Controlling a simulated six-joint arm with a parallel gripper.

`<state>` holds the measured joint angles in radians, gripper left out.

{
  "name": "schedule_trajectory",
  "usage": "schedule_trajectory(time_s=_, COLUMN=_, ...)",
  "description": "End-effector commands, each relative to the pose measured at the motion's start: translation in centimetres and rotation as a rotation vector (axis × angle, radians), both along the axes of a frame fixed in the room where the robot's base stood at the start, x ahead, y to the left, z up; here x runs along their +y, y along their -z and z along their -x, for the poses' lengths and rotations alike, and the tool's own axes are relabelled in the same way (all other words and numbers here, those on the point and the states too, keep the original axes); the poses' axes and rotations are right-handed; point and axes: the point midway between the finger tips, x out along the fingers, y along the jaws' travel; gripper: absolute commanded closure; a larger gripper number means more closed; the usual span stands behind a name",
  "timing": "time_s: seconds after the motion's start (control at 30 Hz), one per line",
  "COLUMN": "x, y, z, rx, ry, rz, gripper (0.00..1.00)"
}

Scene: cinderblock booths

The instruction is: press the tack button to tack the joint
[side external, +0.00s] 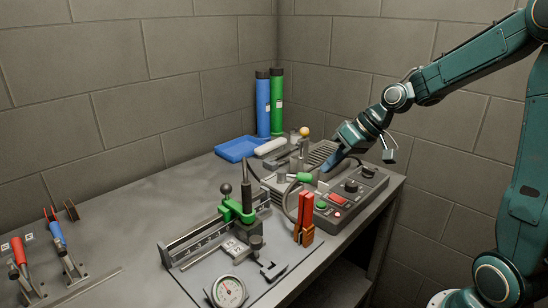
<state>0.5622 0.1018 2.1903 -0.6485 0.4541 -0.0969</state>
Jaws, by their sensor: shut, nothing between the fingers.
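A grey control box (358,192) sits at the right end of the bench. The labels are too small to read, so I cannot tell which is the tack button. My gripper (326,168) is shut and empty, pointing down and left at the back of the box, beyond the buttons. I cannot tell whether its tips touch anything. The joint is not clear in this view.
A green toggle clamp (238,208) on a fixture, red-orange pliers (304,217) and a dial gauge (228,291) stand left of the box. A green-handled tool (304,178) is near my fingertips. Blue and green tubes (263,103) and a blue tray (239,148) are behind. The left bench middle is clear.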

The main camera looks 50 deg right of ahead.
Motion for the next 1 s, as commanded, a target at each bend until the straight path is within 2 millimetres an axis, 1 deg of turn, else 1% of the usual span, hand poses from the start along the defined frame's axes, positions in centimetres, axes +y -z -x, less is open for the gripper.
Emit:
schedule_trajectory(time_s=0.03, x=-0.7, y=0.6, z=-0.5, rx=-0.003, ry=0.01, rz=-0.022, gripper=1.0)
schedule_trajectory(time_s=0.2, x=-2.7, y=1.9, z=-2.0, rx=-0.031, ry=0.034, rz=-0.089, gripper=1.0)
schedule_trajectory(time_s=0.43, x=-4.6, y=3.1, z=-3.1, rx=-0.063, ry=0.063, rz=-0.153, gripper=1.0)
schedule_trajectory(time_s=0.63, x=-5.1, y=3.4, z=-3.5, rx=-0.076, ry=0.071, rz=-0.172, gripper=1.0)
schedule_trajectory(time_s=1.0, x=-5.1, y=3.4, z=-3.5, rx=-0.076, ry=0.071, rz=-0.172, gripper=1.0)
